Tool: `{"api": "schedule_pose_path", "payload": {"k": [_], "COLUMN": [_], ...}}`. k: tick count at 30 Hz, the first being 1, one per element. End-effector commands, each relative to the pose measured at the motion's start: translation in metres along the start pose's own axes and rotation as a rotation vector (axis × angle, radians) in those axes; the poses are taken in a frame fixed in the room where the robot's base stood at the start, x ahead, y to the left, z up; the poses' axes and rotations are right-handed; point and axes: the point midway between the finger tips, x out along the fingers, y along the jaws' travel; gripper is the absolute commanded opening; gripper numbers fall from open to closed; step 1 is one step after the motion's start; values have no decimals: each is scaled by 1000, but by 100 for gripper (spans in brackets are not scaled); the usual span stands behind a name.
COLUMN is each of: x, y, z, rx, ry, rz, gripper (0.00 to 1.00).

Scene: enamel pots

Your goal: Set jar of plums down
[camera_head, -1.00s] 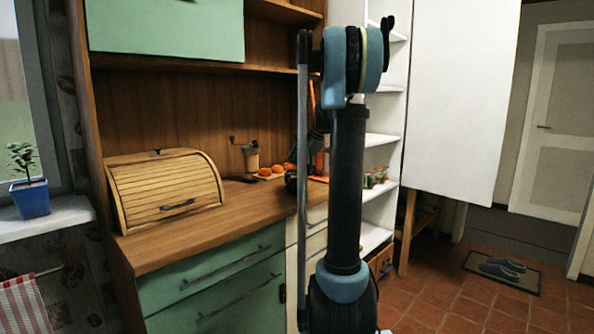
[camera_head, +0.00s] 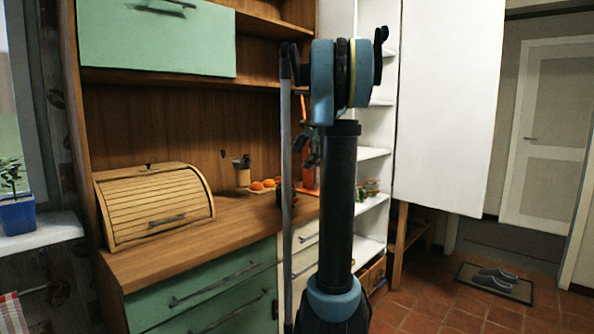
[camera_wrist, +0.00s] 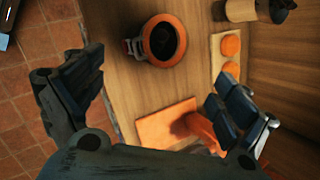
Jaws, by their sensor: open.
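The jar (camera_wrist: 163,41) stands on the wooden counter in the wrist view, seen from above, with an orange ring around a dark middle and a metal clasp at its left side. I cannot make out plums inside it. My gripper (camera_wrist: 158,82) is open, its two dark fingers wide apart with nothing between them. The jar is beyond the fingertips, apart from them. In the head view my arm hides most of the gripper and the jar.
An orange flat piece (camera_wrist: 165,123) lies on the counter near the gripper. A board (camera_wrist: 219,47) with orange fruit and a grinder (camera_head: 241,170) are farther along. A roll-top bread box (camera_head: 155,207) stands at the left. The counter between (camera_head: 228,212) is clear.

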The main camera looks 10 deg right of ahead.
Motion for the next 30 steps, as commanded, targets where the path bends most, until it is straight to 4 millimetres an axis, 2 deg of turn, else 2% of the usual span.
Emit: {"api": "schedule_pose_path", "payload": {"k": [7,11,14,21,30], "x": [-4,1,8,35,76], "y": [2,20,49,136,252], "z": [1,13,28,64,89], "rx": [-5,-58,-141,-396,-715], "ry": [1,12,31,82,132], "rz": [1,15,37,108,206], "gripper": [95,95,95,95,95]}}
